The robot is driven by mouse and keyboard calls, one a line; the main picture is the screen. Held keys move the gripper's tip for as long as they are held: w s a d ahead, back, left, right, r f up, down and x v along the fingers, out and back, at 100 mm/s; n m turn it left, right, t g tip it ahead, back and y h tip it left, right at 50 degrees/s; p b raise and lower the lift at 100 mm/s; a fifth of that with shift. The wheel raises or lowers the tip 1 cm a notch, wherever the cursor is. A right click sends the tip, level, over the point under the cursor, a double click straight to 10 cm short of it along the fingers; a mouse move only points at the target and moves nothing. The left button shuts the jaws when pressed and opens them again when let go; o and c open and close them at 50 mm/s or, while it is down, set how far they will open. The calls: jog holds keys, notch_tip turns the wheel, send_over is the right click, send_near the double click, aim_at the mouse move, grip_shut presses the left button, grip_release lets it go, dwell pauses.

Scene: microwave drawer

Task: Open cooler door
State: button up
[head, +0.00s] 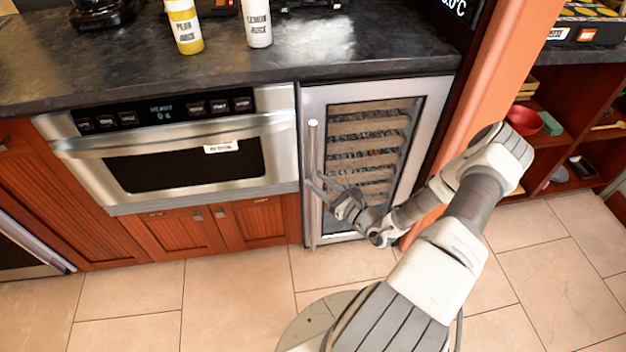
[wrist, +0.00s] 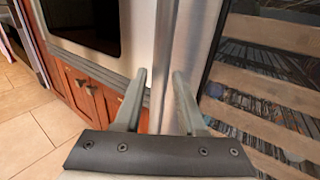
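The cooler is a steel-framed unit under the counter, with a glass door (head: 414,148) that sits shut, flush with the front. Wooden shelves show behind the glass. Its upright bar handle (head: 313,150) runs down the door's left side. My gripper (head: 315,181) is at the middle of the handle. In the wrist view my gripper (wrist: 158,74) has its two fingers apart, with the handle (wrist: 166,40) showing upright between them. I cannot tell whether either finger touches the handle. My gripper hides a lower part of the door in the head view.
A steel microwave drawer (head: 180,155) is left of the cooler, above wooden cabinets (head: 180,232). An orange post (head: 497,85) stands close on the right. Two bottles stand on the dark counter (head: 130,60). The tiled floor (head: 230,290) in front is clear.

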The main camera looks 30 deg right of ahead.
jog(key=shift+x, duration=1.15)
grip_shut()
dwell(0.6)
